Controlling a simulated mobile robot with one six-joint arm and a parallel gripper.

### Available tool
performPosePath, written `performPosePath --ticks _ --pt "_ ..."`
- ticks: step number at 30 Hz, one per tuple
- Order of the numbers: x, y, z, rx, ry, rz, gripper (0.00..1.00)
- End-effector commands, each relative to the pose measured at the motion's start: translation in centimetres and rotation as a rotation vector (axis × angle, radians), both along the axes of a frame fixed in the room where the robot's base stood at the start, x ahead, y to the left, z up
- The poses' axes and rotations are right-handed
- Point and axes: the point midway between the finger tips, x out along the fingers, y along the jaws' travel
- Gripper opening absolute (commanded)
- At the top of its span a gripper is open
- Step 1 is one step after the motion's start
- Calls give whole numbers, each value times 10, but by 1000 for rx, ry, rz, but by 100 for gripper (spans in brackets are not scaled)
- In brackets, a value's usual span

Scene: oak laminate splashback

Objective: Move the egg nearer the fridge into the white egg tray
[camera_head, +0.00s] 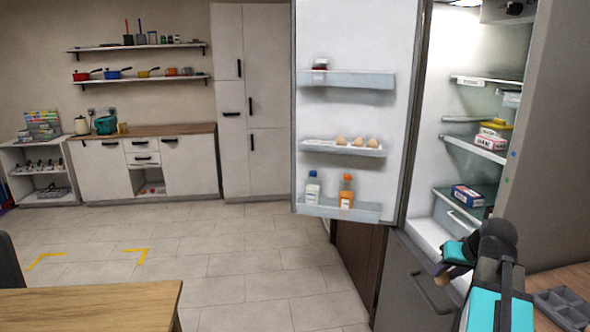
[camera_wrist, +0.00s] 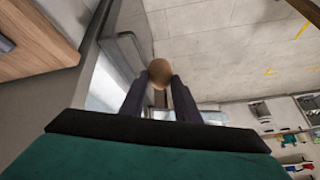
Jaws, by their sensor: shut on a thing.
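My gripper (camera_wrist: 159,88) is shut on a brown egg (camera_wrist: 161,76), held at the fingertips in the wrist view. The white egg tray (camera_head: 316,146) sits on the middle shelf of the open fridge door, up and left of my gripper. Three brown eggs (camera_head: 357,142) stand in its middle and right part; its left part looks empty.
The fridge door (camera_head: 350,40) stands open, with bottles (camera_head: 346,191) on its lower shelf. The fridge inside (camera_head: 455,150) holds boxes. A grey compartment tray (camera_head: 562,308) lies on the wooden counter at right. A wooden table (camera_head: 90,308) is at lower left. The floor between is clear.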

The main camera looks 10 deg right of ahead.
Motion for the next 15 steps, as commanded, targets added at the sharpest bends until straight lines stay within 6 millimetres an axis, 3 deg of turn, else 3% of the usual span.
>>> performPosePath --ticks 15 --pt "64 120 4 -10 0 196 6"
